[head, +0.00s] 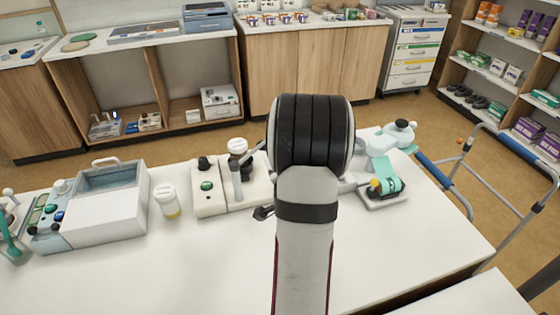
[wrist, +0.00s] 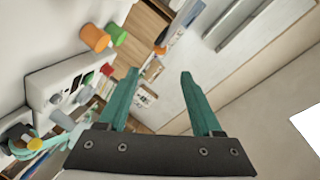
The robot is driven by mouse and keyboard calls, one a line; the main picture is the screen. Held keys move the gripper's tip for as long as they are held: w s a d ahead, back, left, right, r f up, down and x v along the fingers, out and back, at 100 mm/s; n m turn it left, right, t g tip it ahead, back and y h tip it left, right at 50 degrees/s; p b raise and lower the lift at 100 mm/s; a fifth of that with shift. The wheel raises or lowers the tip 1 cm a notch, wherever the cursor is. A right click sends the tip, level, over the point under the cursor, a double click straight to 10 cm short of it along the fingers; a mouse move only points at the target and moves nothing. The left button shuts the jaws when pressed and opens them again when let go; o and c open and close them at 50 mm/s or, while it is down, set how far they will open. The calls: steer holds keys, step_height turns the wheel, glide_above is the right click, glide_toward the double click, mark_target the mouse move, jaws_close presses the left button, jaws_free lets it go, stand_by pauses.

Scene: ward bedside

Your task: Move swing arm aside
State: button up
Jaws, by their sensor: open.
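A white device (head: 208,186) with a black knob and a green button stands on the bench, left of my arm. Beside it a grey upright piece (head: 237,182) with a white round cap carries a thin bar (head: 254,150) that runs toward my arm; this looks like the swing arm. My arm hides its far end. In the wrist view my gripper (wrist: 158,75) has two teal fingers, spread apart with nothing between them. A white box (wrist: 62,85) with coloured knobs is to their left, apart from them.
A lidded white case (head: 105,215) and a yellow-bottomed jar (head: 167,202) stand left on the bench. A small tray (head: 382,198) with a teal item is right of my arm. A walker frame (head: 480,175) stands beyond the right edge. The front bench surface is clear.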

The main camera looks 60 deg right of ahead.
steer(key=shift+s+a+r, duration=0.1)
steer(key=shift+s+a, duration=0.05)
steer(key=shift+a, duration=0.05)
steer(key=s+d+f+m+t+y, duration=0.4)
steer(key=d+m+t, duration=0.1)
steer(key=m+t, duration=0.25)
steer(key=shift+m+g, duration=0.25)
steer(key=shift+g, duration=0.2)
steer(key=x, duration=1.5)
steer(key=shift+r, duration=0.25)
steer(key=shift+c, duration=0.4)
